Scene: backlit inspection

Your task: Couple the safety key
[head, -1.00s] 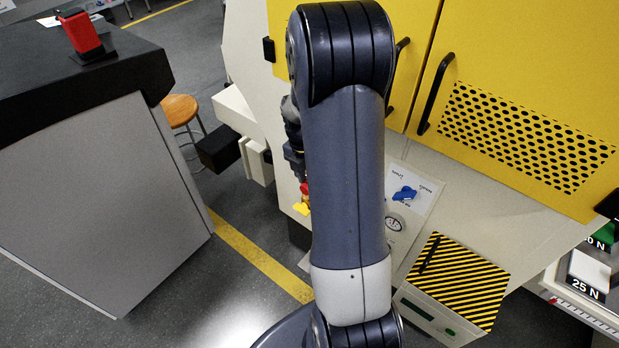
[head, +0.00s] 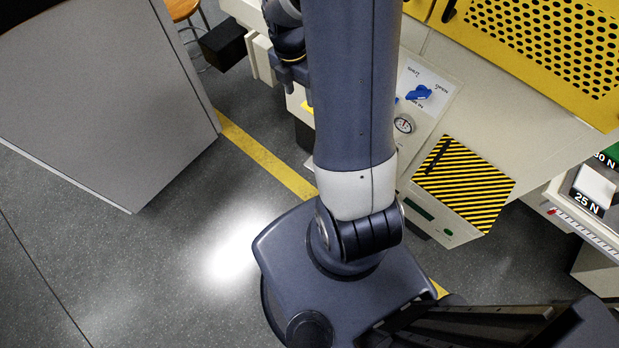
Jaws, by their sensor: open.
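My gripper (head: 291,78) is partly hidden behind my arm at the top of the head view. It is open, above the side of the pale machine, and I see nothing between its fingers. A small yellow part (head: 307,106) shows just below it, mostly hidden by my arm. I cannot make out a safety key for certain. A blue handle (head: 418,93) sits on the white label panel (head: 438,84) marked SHUT and OPEN, right of my arm and apart from the gripper.
A round gauge (head: 404,125) sits below the panel. A black-and-yellow striped cover (head: 464,184) lies to its right. Yellow perforated doors (head: 540,40) stand behind. A grey cabinet (head: 110,100) stands at left, with open floor (head: 160,245) in front. Weights marked 25 N (head: 594,189) are at far right.

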